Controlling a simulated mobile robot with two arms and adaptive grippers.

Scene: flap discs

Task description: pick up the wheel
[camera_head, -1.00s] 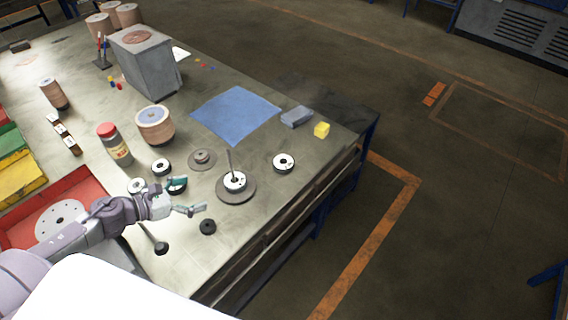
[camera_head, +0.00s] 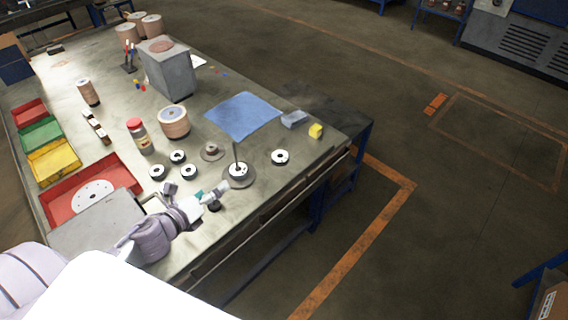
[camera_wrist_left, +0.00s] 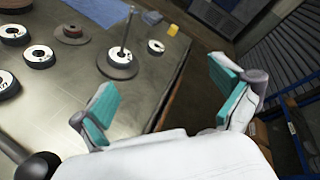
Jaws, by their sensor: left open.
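Several dark wheels with white centres lie on the grey workbench. A lone wheel (camera_head: 280,157) lies near the bench's right edge; it also shows in the left wrist view (camera_wrist_left: 156,46). Another wheel (camera_head: 238,170) sits on a round base with an upright rod (camera_wrist_left: 124,36). Three more wheels are grouped to the left, one of them nearest the arm (camera_head: 188,171). My left gripper (camera_head: 217,191) is above the bench, in front of the rod stand. In the left wrist view its teal-padded fingers (camera_wrist_left: 168,103) are wide apart with nothing between them. My right gripper is out of view.
A blue mat (camera_head: 243,116), a grey block (camera_head: 294,119) and a yellow block (camera_head: 316,131) lie toward the back right. A jar (camera_head: 140,137) and a wood-coloured cylinder (camera_head: 174,124) stand behind the wheels. A red tray (camera_head: 62,208) is at left. The bench edge drops to open floor.

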